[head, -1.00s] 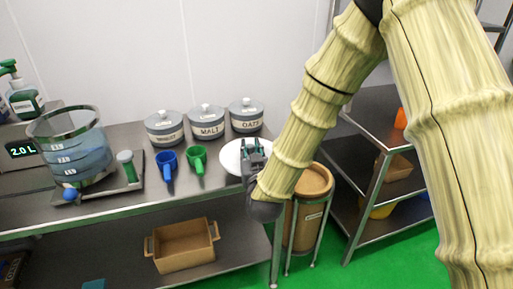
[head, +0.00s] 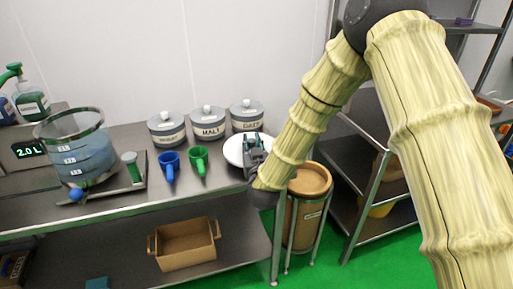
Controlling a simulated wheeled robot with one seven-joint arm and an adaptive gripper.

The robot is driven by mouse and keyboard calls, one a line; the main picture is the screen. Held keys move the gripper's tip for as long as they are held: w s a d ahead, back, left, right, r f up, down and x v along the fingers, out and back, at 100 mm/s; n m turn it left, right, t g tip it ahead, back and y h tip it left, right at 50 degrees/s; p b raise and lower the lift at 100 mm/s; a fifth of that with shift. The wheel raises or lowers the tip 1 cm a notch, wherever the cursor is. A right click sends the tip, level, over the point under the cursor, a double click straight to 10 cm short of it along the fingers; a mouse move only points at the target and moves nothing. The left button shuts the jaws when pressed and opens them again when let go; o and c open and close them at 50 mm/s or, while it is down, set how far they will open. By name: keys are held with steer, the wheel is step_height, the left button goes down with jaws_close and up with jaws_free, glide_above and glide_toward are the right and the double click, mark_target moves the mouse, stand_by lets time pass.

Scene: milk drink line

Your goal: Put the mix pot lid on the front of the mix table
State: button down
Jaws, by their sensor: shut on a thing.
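The mix pot lid (head: 233,150) is the white round disc at the right end of the steel mix table (head: 130,208). My gripper (head: 254,146) is shut on it at the disc's right side and hides part of it. The disc is over the tabletop near the right end, in front of the canister marked OATS. I cannot tell whether its underside touches the table.
Several grey lidded canisters (head: 208,126) stand along the back. Blue (head: 168,163) and green (head: 199,160) scoops lie left of the disc. A clear measuring jug (head: 80,155) stands further left. A brown drum (head: 309,182) and steel rack (head: 365,200) are at right.

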steer(key=f, duration=0.3)
steer(key=shift+s+f+g+b, duration=0.3)
steer(key=shift+s, duration=0.1)
steer(key=c, duration=1.3)
jaws_free()
steer(key=shift+w+f, duration=0.25)
steer(key=shift+w, duration=0.15)
steer(key=shift+c, duration=0.2)
steer(key=shift+o, duration=0.7)
steer(key=shift+r, duration=0.35)
steer(key=shift+w+r+p, duration=0.1)
steer(key=shift+r+p, duration=0.05)
steer(key=shift+p, duration=0.15)
steer(key=shift+r, duration=0.15)
steer(key=s+d+b, duration=0.1)
steer(key=s, duration=1)
steer(key=shift+s+d, duration=0.4)
steer(key=shift+r, duration=0.1)
